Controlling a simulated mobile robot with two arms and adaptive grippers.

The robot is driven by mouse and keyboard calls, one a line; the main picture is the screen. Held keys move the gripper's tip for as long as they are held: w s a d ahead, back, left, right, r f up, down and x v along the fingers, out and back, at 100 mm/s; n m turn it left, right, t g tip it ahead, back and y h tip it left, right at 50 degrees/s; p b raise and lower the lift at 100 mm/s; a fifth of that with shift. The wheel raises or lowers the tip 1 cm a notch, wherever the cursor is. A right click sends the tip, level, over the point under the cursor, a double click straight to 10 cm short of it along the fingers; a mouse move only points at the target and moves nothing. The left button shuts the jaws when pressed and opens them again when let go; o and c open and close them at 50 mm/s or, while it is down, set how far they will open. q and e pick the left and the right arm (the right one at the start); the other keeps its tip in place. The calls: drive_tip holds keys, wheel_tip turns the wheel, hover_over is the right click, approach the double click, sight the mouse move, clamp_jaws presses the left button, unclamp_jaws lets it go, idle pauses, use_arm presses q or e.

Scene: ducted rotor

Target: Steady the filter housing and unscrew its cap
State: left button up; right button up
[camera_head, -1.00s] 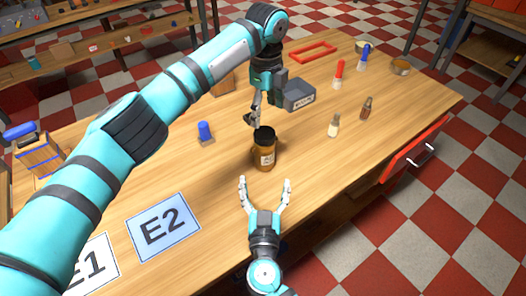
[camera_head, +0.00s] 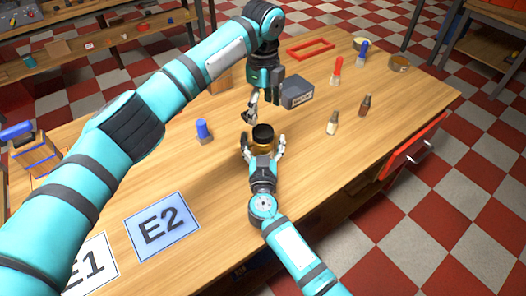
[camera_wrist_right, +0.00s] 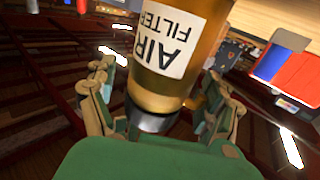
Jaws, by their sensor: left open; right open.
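The filter housing (camera_head: 262,148) is an amber jar standing upright on the table with a black cap (camera_head: 263,132) on top. Its white "AIR FILTER" label shows upside down in the right wrist view, where the housing (camera_wrist_right: 178,45) fills the upper middle. My right gripper (camera_head: 264,142) is open, with one finger on each side of the housing. In the wrist view gaps show between its fingers and the jar. My left gripper (camera_head: 250,117) is open, just behind and left of the cap, with its fingers pointing down, apart from the cap.
A dark grey box (camera_head: 297,92) stands behind the housing. A blue-topped piece (camera_head: 203,131) is to its left; small bottles (camera_head: 333,122) stand to its right. A red frame (camera_head: 311,49) lies at the back. The E2 card (camera_head: 162,226) lies front left. A red drawer (camera_head: 415,145) sticks out right.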

sight(263, 131)
clamp_jaws()
use_arm(q)
drive_tip(key=m, duration=0.4)
drive_tip(key=shift+r+m, duration=0.15)
drive_tip(key=shift+m, duration=0.25)
drive_tip(key=m, duration=0.4)
drive_tip(key=shift+f, duration=3.9)
